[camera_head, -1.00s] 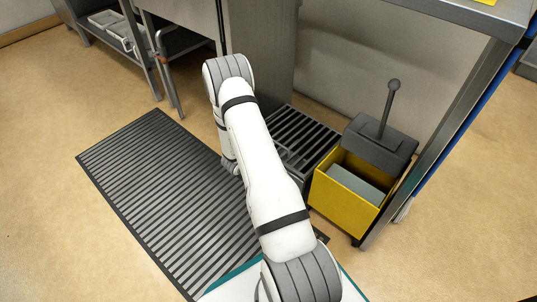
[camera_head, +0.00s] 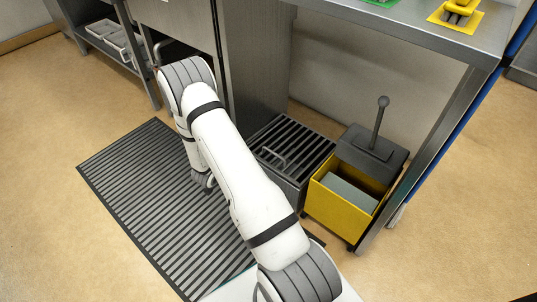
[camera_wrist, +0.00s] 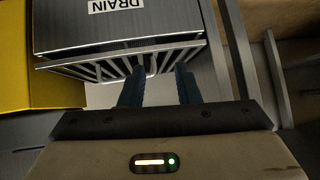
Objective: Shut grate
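The grate (camera_head: 292,143) is a dark slatted panel lying across the top of a low grey drain box, beside the yellow bucket. A loop handle (camera_head: 272,158) shows at its left side. In the wrist view the grate (camera_wrist: 110,66) shows as a row of bars along the edge of the box (camera_wrist: 120,25), which bears an upside-down "DRAIN" label. I cannot tell whether the grate sits fully flush. My gripper (camera_wrist: 160,72) has its two dark fingers apart, close to the bars, with nothing visibly held.
A yellow bucket (camera_head: 335,210) with a grey wringer and upright handle stands right of the box. A slatted floor mat (camera_head: 150,200) lies at left. A steel counter (camera_head: 420,25) overhangs the box; its leg (camera_head: 425,165) stands at right. Open floor lies farther left.

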